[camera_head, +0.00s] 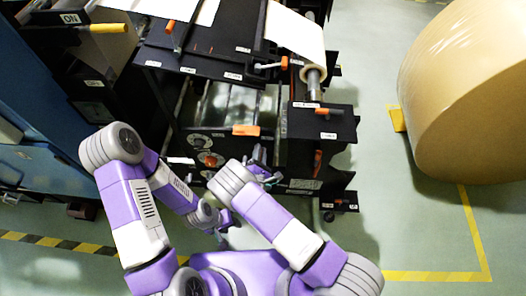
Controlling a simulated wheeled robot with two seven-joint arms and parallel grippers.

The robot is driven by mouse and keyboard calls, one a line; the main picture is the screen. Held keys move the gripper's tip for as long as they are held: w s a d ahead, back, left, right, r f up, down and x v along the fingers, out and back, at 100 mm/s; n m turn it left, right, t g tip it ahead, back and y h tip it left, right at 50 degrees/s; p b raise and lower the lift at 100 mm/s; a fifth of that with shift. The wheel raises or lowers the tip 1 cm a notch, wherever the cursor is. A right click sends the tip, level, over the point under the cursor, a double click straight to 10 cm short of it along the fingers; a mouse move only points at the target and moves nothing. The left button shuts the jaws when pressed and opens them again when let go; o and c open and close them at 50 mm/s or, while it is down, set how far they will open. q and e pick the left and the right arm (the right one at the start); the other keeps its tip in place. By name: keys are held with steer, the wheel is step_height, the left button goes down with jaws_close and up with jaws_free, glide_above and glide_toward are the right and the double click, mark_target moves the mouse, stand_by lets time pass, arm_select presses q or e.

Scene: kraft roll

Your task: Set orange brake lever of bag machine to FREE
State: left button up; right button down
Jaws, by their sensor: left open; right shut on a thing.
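The black bag machine (225,140) stands in front of me. It carries several orange handles. One orange bar (246,130) lies level across its front. An upright orange handle (318,163) is on the right-hand unit, below a flat orange lever (330,110). Another orange handle (284,62) sits near the paper roll. The labels are too small to read, so I cannot tell which is the brake lever or where FREE is. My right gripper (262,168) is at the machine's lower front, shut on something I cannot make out. My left gripper (228,220) is open, lower, near my body.
A large kraft roll (470,90) stands on the floor at the right, with a yellow chock (397,118) beside it. Floor between machine and roll is clear.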

steer(key=shift+s+f, duration=0.1)
steer(key=shift+f, duration=0.2)
steer(key=c, duration=1.1)
jaws_free()
steer(key=shift+o, duration=0.3)
steer(key=shift+d, duration=0.1)
steer(key=s+a+p, duration=0.1)
steer(key=s, duration=0.6)
steer(key=shift+s, duration=0.25)
